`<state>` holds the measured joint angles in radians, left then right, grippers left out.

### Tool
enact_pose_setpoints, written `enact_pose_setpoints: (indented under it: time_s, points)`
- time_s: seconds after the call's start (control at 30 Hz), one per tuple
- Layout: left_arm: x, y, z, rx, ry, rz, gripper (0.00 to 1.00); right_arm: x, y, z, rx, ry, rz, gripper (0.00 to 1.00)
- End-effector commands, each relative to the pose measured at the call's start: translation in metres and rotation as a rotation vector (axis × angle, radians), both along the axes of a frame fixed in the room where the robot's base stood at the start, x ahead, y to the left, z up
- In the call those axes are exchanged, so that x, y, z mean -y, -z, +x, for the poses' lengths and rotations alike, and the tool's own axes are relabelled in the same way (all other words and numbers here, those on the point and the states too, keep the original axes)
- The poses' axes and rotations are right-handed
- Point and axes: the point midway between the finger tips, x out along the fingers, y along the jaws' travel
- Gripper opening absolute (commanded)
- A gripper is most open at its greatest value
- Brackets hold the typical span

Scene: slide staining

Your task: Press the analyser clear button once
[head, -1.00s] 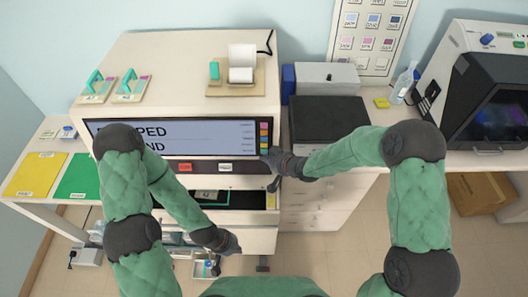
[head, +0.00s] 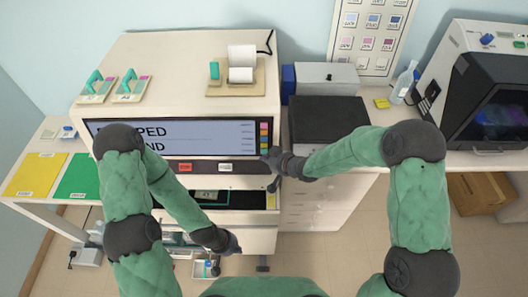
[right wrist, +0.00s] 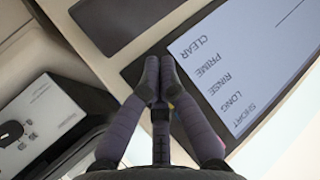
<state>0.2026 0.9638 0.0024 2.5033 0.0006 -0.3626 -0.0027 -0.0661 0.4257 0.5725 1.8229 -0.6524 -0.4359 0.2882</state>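The analyser (head: 180,70) is the large white cabinet at centre-left. Its screen (head: 215,135) shows large text, partly hidden by my left arm. A column of coloured buttons (head: 264,133) runs down the screen's right end. In the right wrist view the screen (right wrist: 245,60) carries the labels CLEAR, PRIME, RINSE, LONG and SHORT. My right gripper (head: 267,158) is at the column's lower end. In the right wrist view its fingers (right wrist: 159,72) are together and empty, tips near the CLEAR end. They hide the clear button; contact cannot be told. My left gripper (head: 232,246) hangs low, fingers unclear.
A red key (head: 185,167) and a white key (head: 225,167) sit below the screen. An open drawer (head: 235,199) lies under them. A black-topped unit (head: 328,120) stands right of the analyser.

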Motion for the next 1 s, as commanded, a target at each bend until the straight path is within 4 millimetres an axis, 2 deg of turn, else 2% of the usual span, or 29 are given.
enact_pose_setpoints:
  time_s: [1.0]
  points:
    - [0.0, -0.001, 0.0, 0.0, 0.0, 0.0, 0.0, 0.0, 0.002, 0.01, 0.0, 0.0, 0.0, 0.0]
